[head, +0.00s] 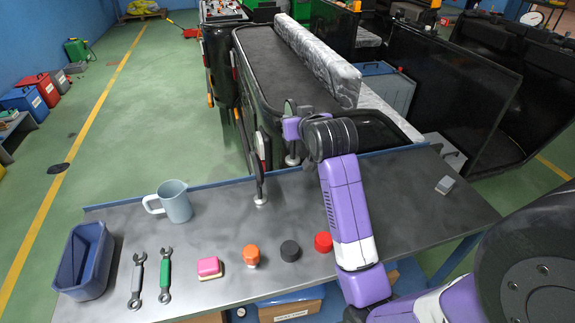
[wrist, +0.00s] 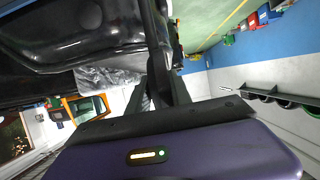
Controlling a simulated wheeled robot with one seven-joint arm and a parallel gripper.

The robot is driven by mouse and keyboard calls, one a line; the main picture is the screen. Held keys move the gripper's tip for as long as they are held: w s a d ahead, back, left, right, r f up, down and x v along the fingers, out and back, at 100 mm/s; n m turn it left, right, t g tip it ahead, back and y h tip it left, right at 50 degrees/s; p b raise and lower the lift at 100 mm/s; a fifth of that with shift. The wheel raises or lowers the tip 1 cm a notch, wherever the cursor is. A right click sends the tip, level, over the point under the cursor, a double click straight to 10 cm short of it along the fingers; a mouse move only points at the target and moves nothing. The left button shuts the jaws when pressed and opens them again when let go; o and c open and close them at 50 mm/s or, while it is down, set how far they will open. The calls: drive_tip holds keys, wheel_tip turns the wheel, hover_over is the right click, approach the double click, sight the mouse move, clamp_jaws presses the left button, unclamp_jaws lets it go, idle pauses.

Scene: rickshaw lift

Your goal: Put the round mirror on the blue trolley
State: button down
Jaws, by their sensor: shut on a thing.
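My gripper (head: 291,126) is at the table's back edge in the head view; its purple body and dark fingers (wrist: 160,95) also show in the wrist view. It is shut on a dark stem (wrist: 151,35). In the head view a small dark disc (head: 290,107), apparently the round mirror, shows above my gripper, and a pale round foot (head: 292,160) shows below. Much of the held thing is hidden. A narrower oval mirror (head: 262,147) on a dark stem stands left of it. The steel-topped table (head: 120,222) has blue edges and legs and may be the blue trolley.
On the table are a grey-blue jug (head: 174,201), a blue bin (head: 85,260), two wrenches (head: 165,275), a pink block (head: 209,267), an orange-capped item (head: 251,255), a black knob (head: 290,250) and a red one (head: 323,242). A dark vehicle body (head: 275,75) stands close behind. The table's right side is mostly clear.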

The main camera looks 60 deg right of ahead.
sight(296, 163)
wheel_tip(296, 163, down, 14)
drive_tip(key=shift+f, duration=0.45)
drive_tip(key=c, duration=1.2)
unclamp_jaws()
drive_tip(key=shift+o, duration=0.2)
